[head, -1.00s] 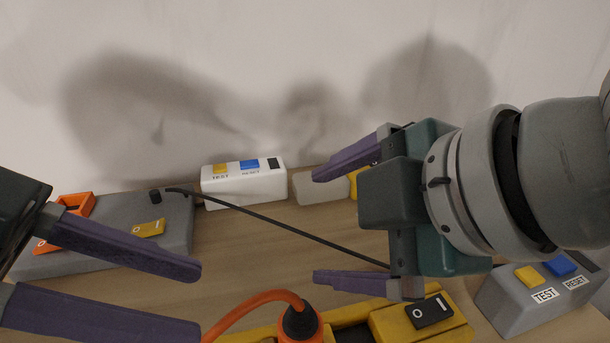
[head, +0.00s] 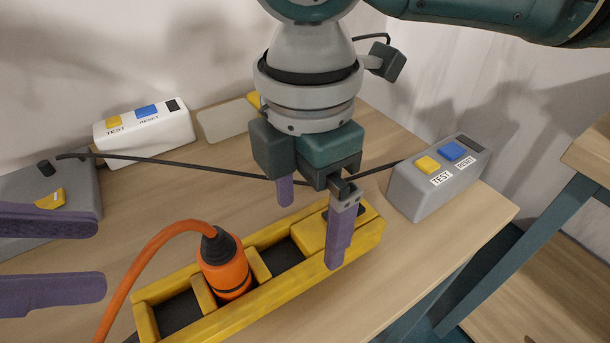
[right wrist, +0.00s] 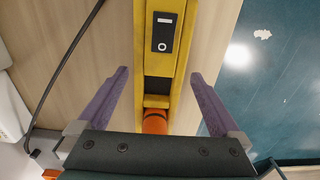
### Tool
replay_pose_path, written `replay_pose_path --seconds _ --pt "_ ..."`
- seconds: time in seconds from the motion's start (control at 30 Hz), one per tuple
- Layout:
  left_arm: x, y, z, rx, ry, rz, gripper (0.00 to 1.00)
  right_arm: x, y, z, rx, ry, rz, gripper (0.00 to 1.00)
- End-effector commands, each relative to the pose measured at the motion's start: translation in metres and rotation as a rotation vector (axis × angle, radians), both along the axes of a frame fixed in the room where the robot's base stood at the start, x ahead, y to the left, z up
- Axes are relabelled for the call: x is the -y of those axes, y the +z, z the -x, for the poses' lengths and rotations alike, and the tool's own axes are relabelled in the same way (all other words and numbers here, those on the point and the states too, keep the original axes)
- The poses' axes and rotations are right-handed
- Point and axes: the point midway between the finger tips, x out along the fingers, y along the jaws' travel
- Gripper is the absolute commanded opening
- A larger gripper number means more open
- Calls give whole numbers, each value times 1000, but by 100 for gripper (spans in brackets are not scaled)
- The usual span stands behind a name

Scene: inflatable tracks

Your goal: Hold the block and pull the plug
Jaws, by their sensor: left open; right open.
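The yellow block (head: 300,300), a long strip with dark sockets, lies on the table. The orange plug (head: 226,270) stands in it left of the middle, its orange cord curving down to the left. My right gripper (head: 310,234) points down, open, at the block's right end; the near finger partly hides the block's switch. In the right wrist view the open fingers (right wrist: 160,73) are on either side of the block (right wrist: 174,75), with gaps; its black switch (right wrist: 164,32) and part of the plug (right wrist: 155,123) show. My left gripper (head: 98,255) is open and empty at the left edge, left of the plug.
A white box (head: 145,135) with TEST and RESET buttons stands at the back. A similar grey box (head: 435,178) stands right of the block. A grey unit (head: 85,195) is at the left. A black cable (head: 200,168) crosses behind the block. The table's edge is close on the right.

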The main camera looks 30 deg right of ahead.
Motion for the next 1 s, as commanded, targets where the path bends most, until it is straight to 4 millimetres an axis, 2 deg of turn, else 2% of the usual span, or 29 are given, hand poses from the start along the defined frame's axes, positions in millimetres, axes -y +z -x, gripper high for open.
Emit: replay_pose_path --seconds 0.1,0.23,0.4,0.63,1.0 --pt "0 0 0 0 0 0 50 0 -21 1 -2 0 0 100" --pt "0 0 0 0 0 0 50 0 -36 0 -1 0 0 100" --pt "0 0 0 0 0 0 50 0 -44 0 1 1 -1 100" --pt "0 0 0 0 0 0 50 -1 -44 0 2 2 -2 100" --pt "0 0 0 0 0 0 50 -1 -44 0 2 1 -2 58"
